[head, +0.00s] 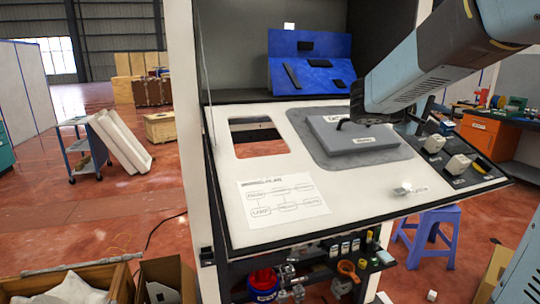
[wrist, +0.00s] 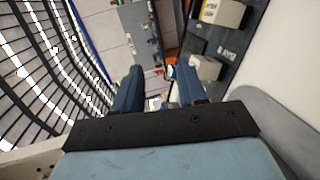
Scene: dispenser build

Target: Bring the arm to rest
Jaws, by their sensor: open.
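My arm (head: 410,75) reaches in from the upper right in the head view, over the right part of the sloped white bench panel (head: 230,195). My gripper (wrist: 158,74) is open in the wrist view, with its two blue fingers apart and nothing between them. In the head view its fingers are mostly hidden behind the arm. A grey block (head: 335,133) with labels lies on a darker grey mat (head: 385,170) below and left of my arm's end. I cannot tell the exact gap between them.
The panel has a rectangular opening (head: 258,149) and a paper plan (head: 285,200). A blue holder (head: 290,75) stands behind. A dark strip with white switch-like blocks (head: 458,164) lies at right. A blue stool (head: 430,232) and a shelf of small parts are below.

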